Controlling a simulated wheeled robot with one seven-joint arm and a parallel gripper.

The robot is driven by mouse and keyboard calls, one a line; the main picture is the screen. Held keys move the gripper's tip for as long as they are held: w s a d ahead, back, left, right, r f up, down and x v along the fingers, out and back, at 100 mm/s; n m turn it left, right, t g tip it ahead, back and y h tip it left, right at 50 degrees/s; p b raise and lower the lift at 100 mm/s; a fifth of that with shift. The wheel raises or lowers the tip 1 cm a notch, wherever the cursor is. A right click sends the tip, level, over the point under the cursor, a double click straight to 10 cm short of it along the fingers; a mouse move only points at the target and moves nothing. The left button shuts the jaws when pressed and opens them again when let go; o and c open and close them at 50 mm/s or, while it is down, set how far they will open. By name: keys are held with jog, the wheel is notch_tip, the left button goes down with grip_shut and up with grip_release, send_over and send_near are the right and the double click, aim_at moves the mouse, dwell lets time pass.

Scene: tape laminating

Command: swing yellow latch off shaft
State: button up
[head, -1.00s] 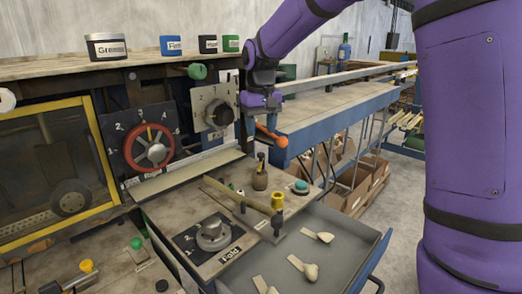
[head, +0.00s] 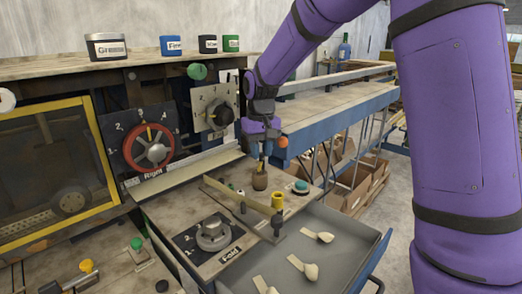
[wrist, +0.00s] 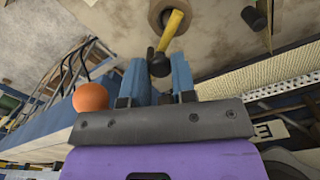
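My gripper (head: 265,150) hangs pointing down over the wooden bench, above a small brown pot (head: 260,181). The shaft is not clearly distinguishable.
An orange ball knob (head: 282,141) is close to the gripper's right side. A teal button (head: 300,187) sits right of the pot. An open grey drawer (head: 335,225) with several wooden spoons juts out in front. Dial panels (head: 150,147) stand behind on the left.

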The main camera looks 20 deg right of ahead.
grip_shut()
jog(key=shift+w+a+m, duration=0.3)
jog(key=shift+a+m, duration=0.05)
jog(key=shift+m, duration=0.75)
jog(key=shift+w+a+m, duration=0.25)
jog(key=shift+a+m, duration=0.05)
jog(key=shift+m, duration=0.8)
jog(key=o, duration=0.8)
grip_release()
jog(key=s+r, duration=0.1)
jog(key=s, duration=0.4)
jog(key=s+r, duration=0.2)
jog(key=s, duration=0.3)
jog(key=s+r, duration=0.2)
jog(key=s, duration=0.4)
jog(key=shift+d, duration=0.15)
